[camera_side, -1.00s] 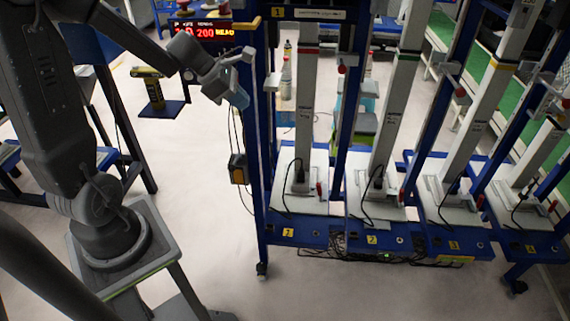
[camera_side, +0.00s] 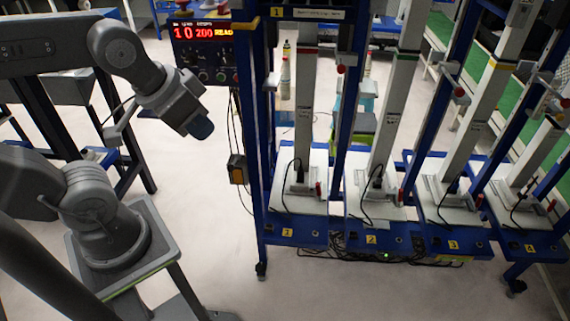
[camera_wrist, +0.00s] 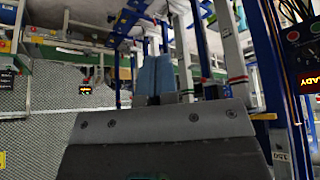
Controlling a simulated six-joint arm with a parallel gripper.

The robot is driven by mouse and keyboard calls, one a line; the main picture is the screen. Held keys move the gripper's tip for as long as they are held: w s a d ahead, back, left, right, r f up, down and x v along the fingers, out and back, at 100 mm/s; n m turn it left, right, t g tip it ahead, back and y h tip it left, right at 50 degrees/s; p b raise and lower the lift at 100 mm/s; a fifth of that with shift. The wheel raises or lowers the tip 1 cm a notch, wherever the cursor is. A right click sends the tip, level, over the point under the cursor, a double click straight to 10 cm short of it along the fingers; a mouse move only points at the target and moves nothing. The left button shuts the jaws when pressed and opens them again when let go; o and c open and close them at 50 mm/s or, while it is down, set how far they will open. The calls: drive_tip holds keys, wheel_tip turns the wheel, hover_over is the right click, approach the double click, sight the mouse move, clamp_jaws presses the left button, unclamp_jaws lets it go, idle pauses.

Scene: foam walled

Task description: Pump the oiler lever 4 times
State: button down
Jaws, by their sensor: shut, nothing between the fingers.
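My gripper (camera_side: 201,128) has blue fingertips and points down and to the right, over open floor left of the blue frame. Its blue fingers (camera_wrist: 155,75) also show in the wrist view, shut together with nothing between them. I cannot tell whether this is the oiler, and no lever can be made out.
A control panel with red digits (camera_side: 205,50) sits on the frame's upper left, close above my gripper. Several tall grey columns stand on the blue frame (camera_side: 300,240). Cables hang beside the left post. The floor (camera_side: 200,220) below my gripper is clear.

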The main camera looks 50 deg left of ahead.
drive_tip(key=shift+w, duration=0.1)
drive_tip(key=n+g, duration=0.6)
drive_tip(key=n, duration=2.1)
hover_over(230, 166)
wheel_tip(230, 166, down, 19)
drive_tip(key=shift+r, duration=0.1)
wheel_tip(230, 166, down, 14)
drive_tip(key=shift+r, duration=0.1)
drive_tip(key=shift+f, duration=0.2)
